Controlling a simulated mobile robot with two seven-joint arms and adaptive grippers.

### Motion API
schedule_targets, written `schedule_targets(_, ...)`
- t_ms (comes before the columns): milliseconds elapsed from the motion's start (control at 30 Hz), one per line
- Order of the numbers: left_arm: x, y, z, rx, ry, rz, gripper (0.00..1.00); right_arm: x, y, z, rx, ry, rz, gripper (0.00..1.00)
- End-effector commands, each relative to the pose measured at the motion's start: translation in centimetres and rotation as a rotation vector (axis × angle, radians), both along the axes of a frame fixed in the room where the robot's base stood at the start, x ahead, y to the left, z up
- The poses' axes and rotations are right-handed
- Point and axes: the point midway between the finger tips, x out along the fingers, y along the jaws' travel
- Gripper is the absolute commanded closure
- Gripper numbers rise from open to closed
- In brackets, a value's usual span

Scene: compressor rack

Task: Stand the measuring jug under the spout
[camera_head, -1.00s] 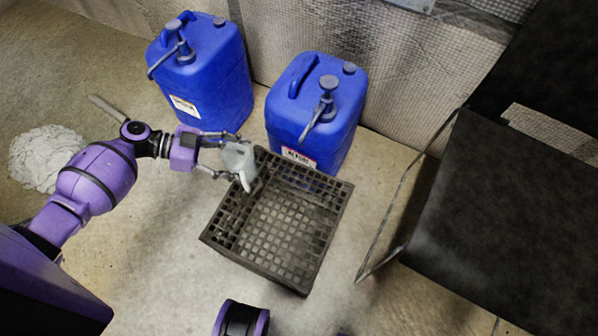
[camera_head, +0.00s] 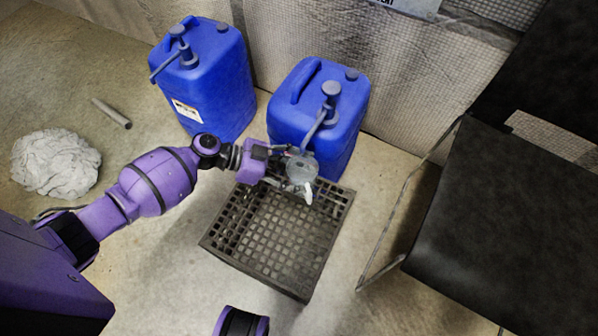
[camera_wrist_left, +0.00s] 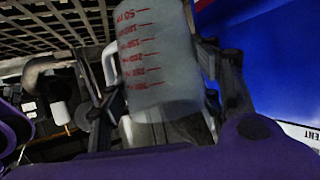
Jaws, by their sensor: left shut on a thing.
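The measuring jug (camera_head: 301,172) is small and translucent, with red scale marks in the left wrist view (camera_wrist_left: 155,55). My left gripper (camera_head: 288,168) is shut on it. The jug is over the far side of the black grated tray (camera_head: 268,262), just in front of the right blue canister (camera_head: 345,130). This canister's grey pump spout (camera_head: 315,130) ends close above the jug in the head view. I cannot tell whether the jug touches the grate or is exactly below the spout tip. My right gripper is not in view.
A second blue canister (camera_head: 215,95) with a pump stands at the left. A black chair (camera_head: 500,220) is on the right. A crumpled cloth (camera_head: 55,163) and a short grey tube (camera_head: 111,113) lie on the floor at left. Most of the grate is bare.

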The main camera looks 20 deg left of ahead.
Motion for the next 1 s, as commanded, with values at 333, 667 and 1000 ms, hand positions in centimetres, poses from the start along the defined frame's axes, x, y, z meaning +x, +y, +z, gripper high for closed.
schedule_targets(333, 0.10, 0.01, -0.80, 0.000, -0.003, 0.000, 0.72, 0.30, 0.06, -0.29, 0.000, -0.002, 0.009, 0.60)
schedule_targets(667, 0.10, 0.02, -0.86, 0.000, -0.003, 0.000, 0.22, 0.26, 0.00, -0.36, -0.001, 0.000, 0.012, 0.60)
schedule_targets(1000, -0.05, 0.69, -0.34, 0.000, -0.004, 0.001, 0.22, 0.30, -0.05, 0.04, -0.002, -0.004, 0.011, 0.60)
